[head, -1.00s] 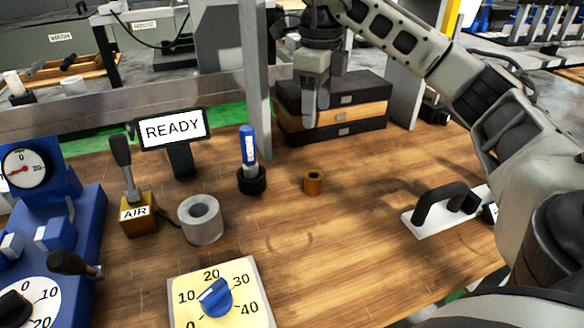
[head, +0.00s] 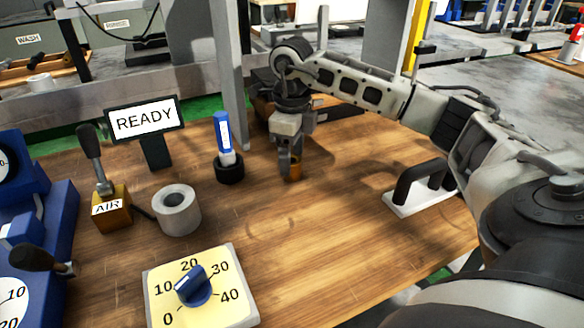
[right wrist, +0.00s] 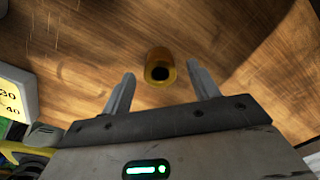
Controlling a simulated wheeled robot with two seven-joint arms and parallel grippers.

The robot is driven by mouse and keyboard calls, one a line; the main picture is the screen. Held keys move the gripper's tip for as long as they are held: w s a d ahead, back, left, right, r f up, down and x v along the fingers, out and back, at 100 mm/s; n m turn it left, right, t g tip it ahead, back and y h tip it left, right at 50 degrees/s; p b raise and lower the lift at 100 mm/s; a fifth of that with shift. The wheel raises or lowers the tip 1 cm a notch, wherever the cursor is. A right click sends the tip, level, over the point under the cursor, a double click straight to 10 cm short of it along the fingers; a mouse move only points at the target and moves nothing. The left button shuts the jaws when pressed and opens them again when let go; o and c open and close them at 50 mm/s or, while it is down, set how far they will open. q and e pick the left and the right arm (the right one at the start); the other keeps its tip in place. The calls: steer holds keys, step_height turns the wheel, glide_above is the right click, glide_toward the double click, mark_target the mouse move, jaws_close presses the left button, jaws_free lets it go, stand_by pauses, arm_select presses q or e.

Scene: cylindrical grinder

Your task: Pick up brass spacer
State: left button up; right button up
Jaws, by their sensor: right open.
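The brass spacer (head: 295,170) is a small golden ring standing on the wooden bench, partly hidden behind my right gripper (head: 288,172) in the head view. In the right wrist view the spacer (right wrist: 160,68) stands just beyond the fingertips, roughly midway between them, with its dark hole showing. My right gripper (right wrist: 162,85) is open, with one finger on each side of the line to the spacer and nothing between them. I cannot tell whether a finger touches the spacer. My left gripper is not in view.
A blue-and-white marker in a black holder (head: 229,168) and a grey ring (head: 177,211) stand to the left. A READY sign (head: 145,120) is behind them. A yellow dial plate (head: 232,262) lies in front. A black handle on a white plate (head: 425,200) is at right.

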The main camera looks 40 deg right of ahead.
steer(key=shift+f, duration=0.45)
steer(key=shift+c, duration=0.3)
steer(key=c, duration=1.2)
steer(key=shift+r, duration=0.1)
